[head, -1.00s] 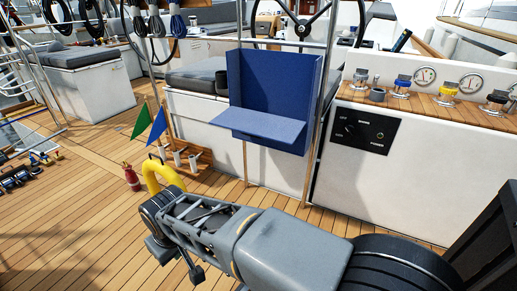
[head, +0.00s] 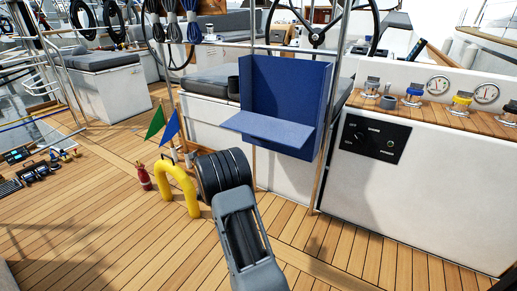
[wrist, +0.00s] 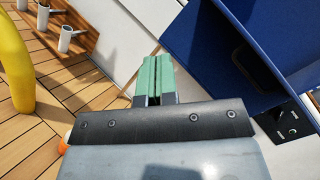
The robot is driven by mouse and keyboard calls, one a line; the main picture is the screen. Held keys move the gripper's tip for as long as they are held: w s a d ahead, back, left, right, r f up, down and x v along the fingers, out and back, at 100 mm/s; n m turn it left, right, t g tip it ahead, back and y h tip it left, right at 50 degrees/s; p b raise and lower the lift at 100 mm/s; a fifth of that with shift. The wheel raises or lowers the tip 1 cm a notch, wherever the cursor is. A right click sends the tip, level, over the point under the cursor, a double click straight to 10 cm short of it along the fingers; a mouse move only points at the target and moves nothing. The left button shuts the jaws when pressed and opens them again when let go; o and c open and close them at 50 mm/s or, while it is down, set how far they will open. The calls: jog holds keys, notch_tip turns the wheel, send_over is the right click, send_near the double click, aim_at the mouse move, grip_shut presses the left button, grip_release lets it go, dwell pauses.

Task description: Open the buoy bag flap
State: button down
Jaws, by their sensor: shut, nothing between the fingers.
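The blue buoy bag (head: 293,88) hangs upright at the white seat front in the head view. Its flap (head: 268,131) is folded down and sticks out roughly level from the bag's lower front, so the inside shows. In the wrist view the blue bag (wrist: 205,35) fills the upper right, with a dark loop like a handle on one blue face. My gripper (wrist: 152,62) is shut and empty, its green fingers together, left of the blue face with no clear contact. In the head view my arm hides the gripper.
A yellow horseshoe buoy (head: 177,184) stands on the deck left of my arm, near a red extinguisher (head: 144,178) and green and blue flags (head: 171,127). A black switch panel (head: 372,138) is on the white console at right. Open deck lies at lower left.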

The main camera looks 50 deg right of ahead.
jog(key=s+d+f+m+g+h, duration=0.35)
jog(key=d+m+h, duration=0.25)
jog(key=m, duration=0.2)
jog(key=m+g+h+b, duration=0.4)
jog(key=m+h, duration=0.1)
jog(key=m, duration=0.3)
send_near(266, 131)
jog(key=w+d+f, duration=0.2)
jog(key=w+d, duration=0.1)
jog(key=d, duration=0.1)
jog(key=shift+d+r, duration=0.25)
jog(key=shift+r, duration=0.35)
